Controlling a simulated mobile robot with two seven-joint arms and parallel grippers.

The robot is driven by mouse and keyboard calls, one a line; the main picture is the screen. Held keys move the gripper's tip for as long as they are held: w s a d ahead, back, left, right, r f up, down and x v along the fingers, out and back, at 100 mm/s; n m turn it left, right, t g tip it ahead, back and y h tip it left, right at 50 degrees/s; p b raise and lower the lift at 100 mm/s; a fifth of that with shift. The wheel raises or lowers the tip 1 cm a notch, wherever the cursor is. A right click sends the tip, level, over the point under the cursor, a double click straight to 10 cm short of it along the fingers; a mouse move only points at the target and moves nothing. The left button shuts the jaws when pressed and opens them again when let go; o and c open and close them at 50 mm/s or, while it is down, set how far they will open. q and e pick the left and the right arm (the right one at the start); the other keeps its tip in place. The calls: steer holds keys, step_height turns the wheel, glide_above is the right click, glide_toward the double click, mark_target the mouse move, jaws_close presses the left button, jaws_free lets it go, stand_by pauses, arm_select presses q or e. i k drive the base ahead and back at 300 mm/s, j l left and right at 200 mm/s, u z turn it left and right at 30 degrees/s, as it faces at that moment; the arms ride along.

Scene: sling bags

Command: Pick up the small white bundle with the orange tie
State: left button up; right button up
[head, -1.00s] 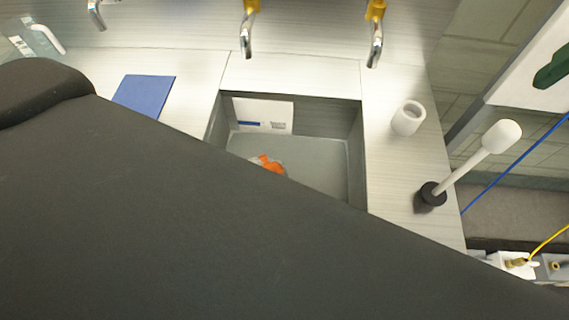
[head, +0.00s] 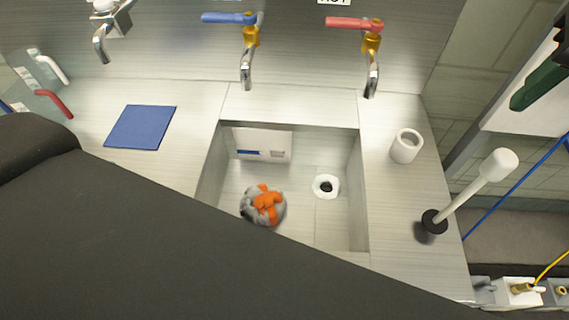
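A small round grey-white bundle with an orange tie (head: 265,203) rests on the floor of the sink basin (head: 225,185), left of the drain. Its lower edge lies close to my dark arm, which crosses the lower left of the head view. Neither of my grippers shows in the head view, so I cannot see what they hold.
A white-ringed drain (head: 326,187) and a white box (head: 262,144) are in the basin. A blue cloth (head: 140,127) lies on the left counter. A white cup (head: 406,146) and a white-handled plunger (head: 465,195) stand on the right. Taps (head: 247,60) hang over the back edge.

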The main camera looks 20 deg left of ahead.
mark_target(263, 205)
steer(key=u, duration=0.9)
